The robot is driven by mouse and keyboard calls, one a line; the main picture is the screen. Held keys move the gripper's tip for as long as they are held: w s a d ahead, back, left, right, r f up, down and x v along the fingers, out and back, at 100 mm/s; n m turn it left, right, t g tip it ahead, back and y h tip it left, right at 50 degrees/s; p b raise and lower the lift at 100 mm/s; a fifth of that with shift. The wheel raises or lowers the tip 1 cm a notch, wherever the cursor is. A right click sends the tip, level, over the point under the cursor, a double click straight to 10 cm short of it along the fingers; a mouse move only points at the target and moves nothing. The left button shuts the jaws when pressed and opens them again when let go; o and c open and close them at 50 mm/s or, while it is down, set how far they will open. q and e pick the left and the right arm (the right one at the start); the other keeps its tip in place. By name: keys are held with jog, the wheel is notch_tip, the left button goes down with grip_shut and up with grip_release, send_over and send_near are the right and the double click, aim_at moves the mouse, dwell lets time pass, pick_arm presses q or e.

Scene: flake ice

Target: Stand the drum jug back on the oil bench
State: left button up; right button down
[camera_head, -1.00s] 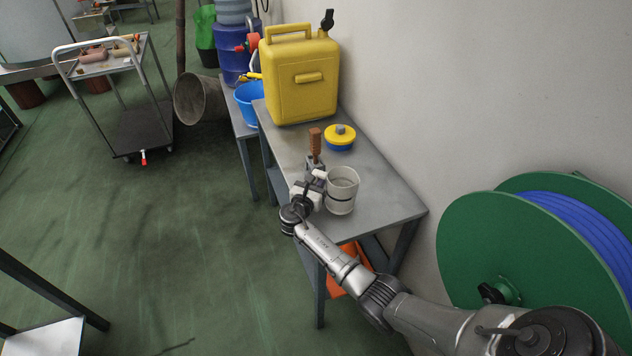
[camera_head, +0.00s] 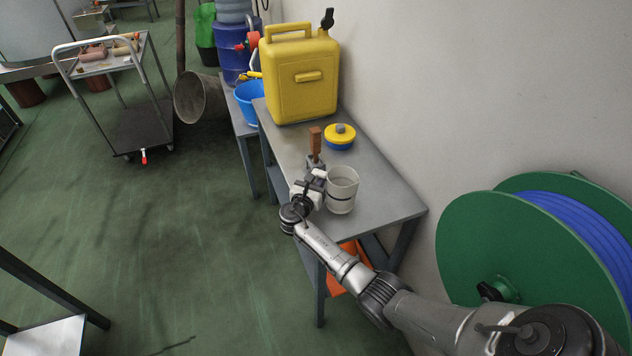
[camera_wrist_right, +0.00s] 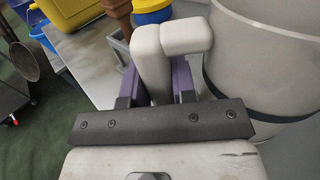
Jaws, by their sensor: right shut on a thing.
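The drum jug (camera_head: 341,194) is a pale grey, open-topped cylinder with a dark band, upright at the near end of the grey oil bench (camera_head: 385,205). Its base looks to be on or just above the bench top; I cannot tell which. My right gripper (camera_head: 317,186) is at the jug's left side, shut on its handle. In the right wrist view the off-white handle (camera_wrist_right: 183,38) sits between the fingers (camera_wrist_right: 158,82), and the jug body (camera_wrist_right: 265,60) fills the right side. My left gripper is not in view.
A brown-handled tool in a small grey holder (camera_head: 315,160) stands close behind the gripper. A yellow and blue round container (camera_head: 340,138) and a large yellow canister (camera_head: 300,80) stand farther back. The wall and a green hose reel (camera_head: 475,245) are to the right.

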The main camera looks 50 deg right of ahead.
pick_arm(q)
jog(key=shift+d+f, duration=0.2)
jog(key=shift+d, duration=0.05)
pick_arm(e)
jog(key=shift+f, duration=0.25)
pick_arm(q)
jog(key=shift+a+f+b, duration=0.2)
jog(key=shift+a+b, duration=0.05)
jog(key=shift+b, duration=0.15)
pick_arm(e)
jog(key=shift+f, duration=0.4)
jog(key=c, duration=1.1)
grip_release()
jog(key=shift+c, duration=0.2)
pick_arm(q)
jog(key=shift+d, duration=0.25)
pick_arm(e)
jog(key=o, duration=0.3)
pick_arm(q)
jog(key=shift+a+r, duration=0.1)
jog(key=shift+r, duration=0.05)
pick_arm(e)
jog(key=shift+a, duration=0.15)
